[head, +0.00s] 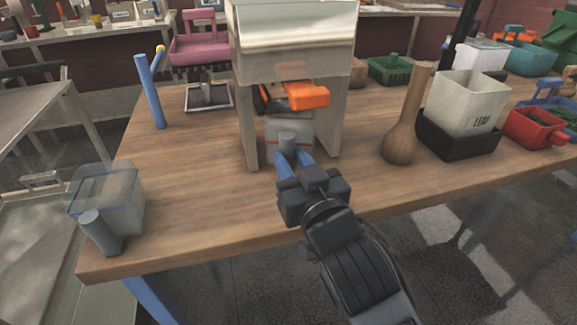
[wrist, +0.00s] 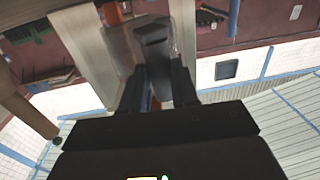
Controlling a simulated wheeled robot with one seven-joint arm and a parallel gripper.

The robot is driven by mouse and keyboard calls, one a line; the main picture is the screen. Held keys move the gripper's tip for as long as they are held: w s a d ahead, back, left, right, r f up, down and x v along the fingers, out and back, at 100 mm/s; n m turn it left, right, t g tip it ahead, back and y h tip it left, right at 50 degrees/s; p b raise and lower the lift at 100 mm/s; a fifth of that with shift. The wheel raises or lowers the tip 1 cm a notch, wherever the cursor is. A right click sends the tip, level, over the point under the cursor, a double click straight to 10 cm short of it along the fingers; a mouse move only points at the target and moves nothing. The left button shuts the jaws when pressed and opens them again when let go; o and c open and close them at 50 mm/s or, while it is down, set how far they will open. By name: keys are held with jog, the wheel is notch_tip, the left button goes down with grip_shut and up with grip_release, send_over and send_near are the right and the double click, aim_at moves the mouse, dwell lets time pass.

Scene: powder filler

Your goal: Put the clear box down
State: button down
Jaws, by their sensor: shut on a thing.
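A clear box (head: 303,131) with a red line and a grey handle (head: 287,142) is under the powder filler (head: 292,40), between its legs. My gripper (head: 291,160) reaches in from the front, its blue fingers shut on the handle. In the wrist view my gripper (wrist: 158,88) has a finger on each side of the grey handle (wrist: 155,42). The fingers and handle hide part of the box's front. I cannot tell whether its bottom touches the table. The filler's orange spout (head: 308,96) is just above the box.
A second clear box (head: 120,190) with a blue line and grey handle stands at the table's front left corner. A wooden flask-shaped object (head: 402,140) and a black tray (head: 430,143) holding a white bin (head: 465,100) are to the right. Bare wooden tabletop (head: 200,190) lies left of the filler.

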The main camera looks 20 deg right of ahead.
jog(key=shift+w, duration=0.95)
jog(key=shift+w+f, duration=0.2)
jog(key=shift+f, duration=1.55)
jog(key=shift+f, duration=0.2)
jog(key=c, duration=0.9)
grip_release()
jog(key=shift+o, duration=0.2)
